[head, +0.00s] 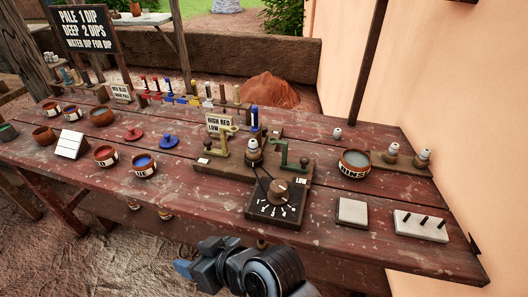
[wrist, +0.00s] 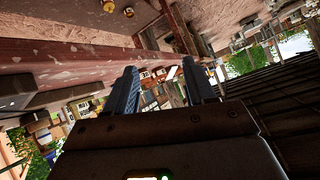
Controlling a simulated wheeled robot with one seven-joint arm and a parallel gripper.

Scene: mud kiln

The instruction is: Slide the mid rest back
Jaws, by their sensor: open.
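A wooden rig (head: 225,181) stands on the red table, with an olive crank bracket (head: 222,143) on its left and a green crank bracket (head: 291,157) on its right. Between them a white-and-dark bobbin-like piece (head: 254,151) stands upright, with a blue piece (head: 254,117) behind it. I cannot tell for sure which part is the mid rest. A dark dial box (head: 274,205) with a brown knob is at the rig's front. My gripper (wrist: 160,85) is open and empty in the wrist view. In the head view it is in front of the table, apart from the rig.
A bowl of grey liquid (head: 354,163), a pale square block (head: 352,212) and a pegged white block (head: 420,225) are to the right. Red (head: 105,155) and blue (head: 144,164) bowls are to the left. A signboard (head: 87,30) stands at the back left.

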